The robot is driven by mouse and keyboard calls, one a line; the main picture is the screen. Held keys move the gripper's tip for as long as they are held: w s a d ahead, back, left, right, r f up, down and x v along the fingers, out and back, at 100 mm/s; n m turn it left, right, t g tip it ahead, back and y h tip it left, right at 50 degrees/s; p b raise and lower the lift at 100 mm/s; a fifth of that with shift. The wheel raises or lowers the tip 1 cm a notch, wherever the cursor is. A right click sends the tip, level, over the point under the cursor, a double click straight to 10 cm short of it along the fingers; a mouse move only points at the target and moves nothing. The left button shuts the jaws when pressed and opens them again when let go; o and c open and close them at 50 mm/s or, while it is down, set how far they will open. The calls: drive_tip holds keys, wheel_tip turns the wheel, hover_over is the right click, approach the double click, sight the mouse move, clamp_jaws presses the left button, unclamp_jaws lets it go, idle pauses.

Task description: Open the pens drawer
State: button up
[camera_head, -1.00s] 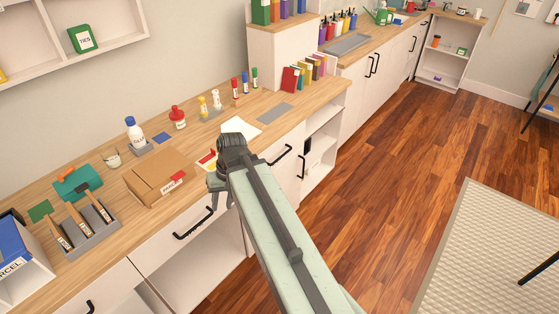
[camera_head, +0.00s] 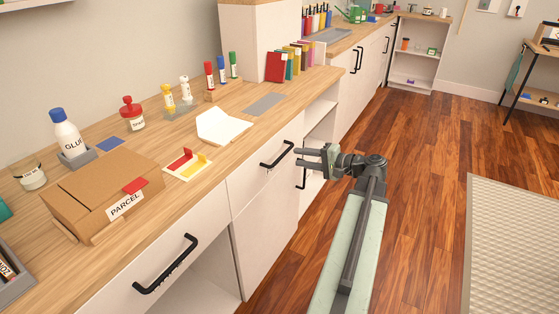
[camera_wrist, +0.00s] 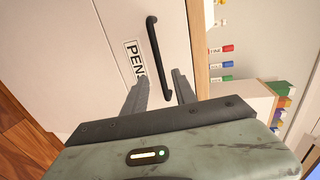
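The pens drawer (camera_head: 262,182) is a white front under the wooden counter. It looks shut, flush with the cabinet. Its black bar handle (camera_head: 277,155) also shows in the wrist view (camera_wrist: 155,50), beside a label (camera_wrist: 135,62) on the drawer front reading "PEN", its last part hidden by a finger. My gripper (camera_head: 297,157) is in front of the drawer, just right of the handle. In the wrist view my gripper (camera_wrist: 160,74) is open, with one finger on each side of the handle's near end. I cannot tell whether the fingers touch it.
Another black drawer handle (camera_head: 167,264) is on the drawer at the lower left.

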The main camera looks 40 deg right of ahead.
sight(283, 155)
drive_tip(key=b+x, duration=0.1)
drive_tip(key=x, duration=0.6)
drive_tip(key=shift+w+a+f, duration=0.1)
drive_tip(key=shift+w+a, duration=0.05)
drive_tip(key=shift+w, duration=0.15)
clamp_jaws()
idle(0.9)
